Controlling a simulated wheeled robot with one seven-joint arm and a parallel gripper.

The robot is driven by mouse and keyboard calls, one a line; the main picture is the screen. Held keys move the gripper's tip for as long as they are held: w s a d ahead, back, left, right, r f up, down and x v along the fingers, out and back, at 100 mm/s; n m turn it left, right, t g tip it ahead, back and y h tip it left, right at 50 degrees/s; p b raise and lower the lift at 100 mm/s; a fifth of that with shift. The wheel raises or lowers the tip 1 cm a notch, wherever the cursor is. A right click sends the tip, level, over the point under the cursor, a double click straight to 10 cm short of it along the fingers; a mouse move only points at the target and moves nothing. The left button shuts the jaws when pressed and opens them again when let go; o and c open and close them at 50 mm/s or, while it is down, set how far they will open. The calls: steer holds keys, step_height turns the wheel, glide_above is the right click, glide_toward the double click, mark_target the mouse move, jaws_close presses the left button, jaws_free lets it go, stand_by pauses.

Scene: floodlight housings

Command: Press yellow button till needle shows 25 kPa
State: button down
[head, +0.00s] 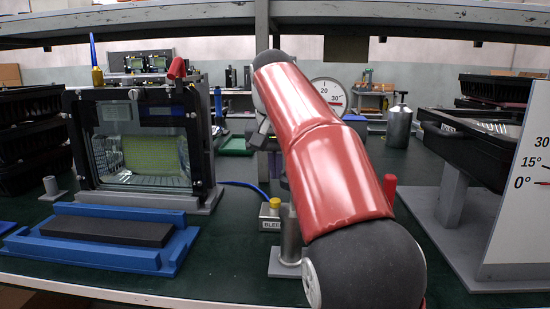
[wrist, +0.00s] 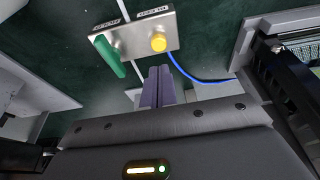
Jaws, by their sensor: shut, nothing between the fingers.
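The yellow button (head: 275,202) sits on a small grey box (head: 269,218) labelled "BLEED" on the green bench top. In the wrist view the yellow button (wrist: 158,41) is at the right end of a metal plate (wrist: 136,35), beside a green handle (wrist: 108,55). My gripper's purple-grey fingers (wrist: 158,72) are shut and empty, with their tips just below the button in the picture; contact cannot be told.
A glass-fronted floodlight housing (head: 140,146) stands at left behind a blue tray (head: 84,254). A blue hose (wrist: 205,80) runs from the button plate. At right are a black housing on a stand (head: 470,150) and a white angle board (head: 520,195). A shelf (head: 150,15) crosses overhead.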

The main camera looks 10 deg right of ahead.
mark_target(276, 202)
steer(key=shift+s+a+b+x, duration=0.15)
steer(key=shift+b+x, duration=0.1)
steer(key=shift+x, duration=0.6)
steer(key=shift+s+b+x, duration=0.2)
steer(key=shift+b+x, duration=0.05)
steer(key=shift+x, duration=0.6)
steer(key=shift+s+a+b+x, duration=0.15)
steer(key=shift+b+x, duration=0.1)
steer(key=shift+x, duration=0.6)
steer(key=shift+d+f, duration=0.15)
steer(key=shift+s+f+b, duration=0.1)
steer(key=shift+f+b, duration=0.35)
steer(key=shift+f, duration=0.9)
step_height(276, 202, up, 5)
steer(key=p, duration=0.5)
steer(key=d+p+v, duration=0.1)
steer(key=v, duration=0.9)
steer(key=shift+a, duration=0.55)
steer(key=shift+s, duration=0.1)
